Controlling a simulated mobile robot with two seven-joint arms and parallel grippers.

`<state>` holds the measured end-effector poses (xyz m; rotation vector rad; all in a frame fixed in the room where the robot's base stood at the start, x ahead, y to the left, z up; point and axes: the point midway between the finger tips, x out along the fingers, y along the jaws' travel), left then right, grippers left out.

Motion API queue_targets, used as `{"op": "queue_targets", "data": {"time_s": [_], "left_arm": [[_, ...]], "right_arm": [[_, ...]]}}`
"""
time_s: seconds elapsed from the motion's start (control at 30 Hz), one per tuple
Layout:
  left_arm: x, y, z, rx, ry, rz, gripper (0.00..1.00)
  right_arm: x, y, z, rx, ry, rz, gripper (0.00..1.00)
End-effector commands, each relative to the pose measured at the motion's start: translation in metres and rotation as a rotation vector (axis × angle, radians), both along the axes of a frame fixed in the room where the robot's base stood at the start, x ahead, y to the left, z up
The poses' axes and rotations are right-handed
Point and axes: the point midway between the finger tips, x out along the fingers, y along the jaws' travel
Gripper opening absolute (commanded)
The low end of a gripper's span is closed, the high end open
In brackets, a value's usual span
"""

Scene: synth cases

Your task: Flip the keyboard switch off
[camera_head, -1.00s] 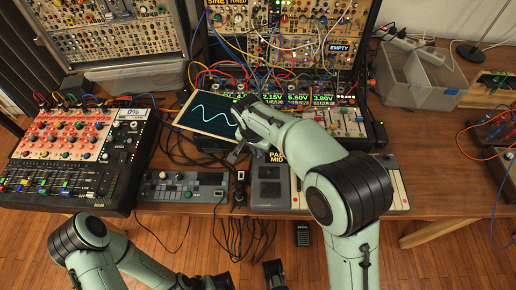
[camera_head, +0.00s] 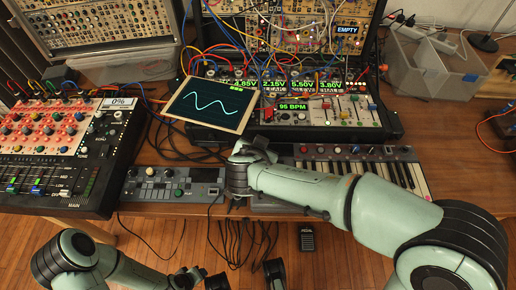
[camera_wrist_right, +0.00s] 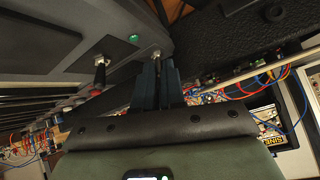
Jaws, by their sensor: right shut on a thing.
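The keyboard (camera_head: 405,178), with black and white keys, lies along the table's front edge in the head view. My right forearm covers its left part. My right gripper (camera_head: 238,190) is at its left end. In the right wrist view the gripper's fingers (camera_wrist_right: 158,75) are shut on a small metal toggle switch (camera_wrist_right: 155,50) on a dark panel. A green light (camera_wrist_right: 133,39) glows beside that switch. The switch's exact tilt is hard to tell. My left gripper (camera_head: 245,277) is low at the bottom edge, apart from the table, fingers apart and empty.
A grey sequencer (camera_head: 172,187) lies left of my right gripper, and a mixer (camera_head: 75,150) farther left. A tilted wave screen (camera_head: 210,103) is behind. Cables (camera_head: 240,240) hang below the front edge.

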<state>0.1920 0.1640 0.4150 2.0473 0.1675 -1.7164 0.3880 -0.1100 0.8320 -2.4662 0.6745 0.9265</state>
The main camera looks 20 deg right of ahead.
Motion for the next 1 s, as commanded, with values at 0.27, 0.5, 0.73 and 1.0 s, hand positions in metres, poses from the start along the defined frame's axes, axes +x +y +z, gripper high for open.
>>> {"op": "queue_targets", "data": {"time_s": [0.27, 0.5, 0.73, 1.0], "left_arm": [[0.004, 0.002, -0.002, 0.005, -0.01, 0.004, 0.43], [0.004, 0.002, -0.002, 0.005, -0.009, 0.004, 0.43], [0.003, 0.002, -0.002, 0.004, -0.008, 0.004, 0.43], [-0.002, -0.001, 0.003, -0.003, 0.006, -0.003, 0.43]], "right_arm": [[-0.001, 0.001, 0.0, -0.005, -0.013, 0.001, 0.0], [-0.001, 0.0, 0.001, -0.005, -0.013, 0.001, 0.22], [-0.001, 0.0, 0.0, -0.005, -0.012, 0.0, 0.35], [-0.01, 0.005, 0.012, -0.002, -0.013, 0.001, 0.35]]}}
